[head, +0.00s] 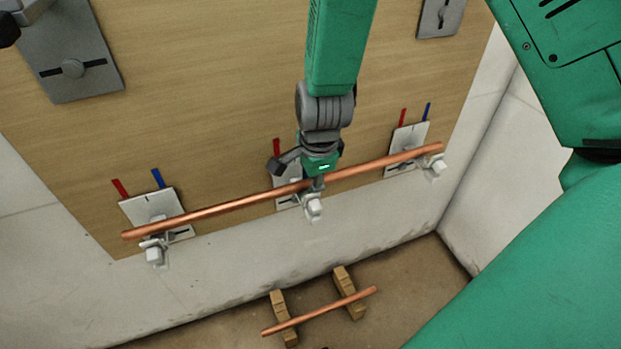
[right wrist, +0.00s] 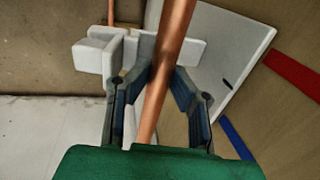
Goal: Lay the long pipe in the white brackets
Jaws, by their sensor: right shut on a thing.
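The long copper pipe (head: 225,207) runs across the front of the three white brackets, its left end lower in the picture. The brackets are the left one (head: 153,252), the middle one (head: 314,207) and the right one (head: 434,168). I cannot tell whether the pipe rests in them. My right gripper (head: 316,182) is shut on the pipe near its middle, by the middle bracket. In the right wrist view the pipe (right wrist: 170,50) passes between both fingers (right wrist: 158,85), with white bracket parts (right wrist: 96,52) behind. Of my left gripper, only a dark part (head: 8,30) shows at the top left corner.
A shorter copper pipe (head: 318,312) lies across two wooden blocks (head: 350,292) on the brown floor. The wooden board (head: 200,110) carries white plates with red and blue marks, and grey plates (head: 68,50) higher up. My green arm fills the right side.

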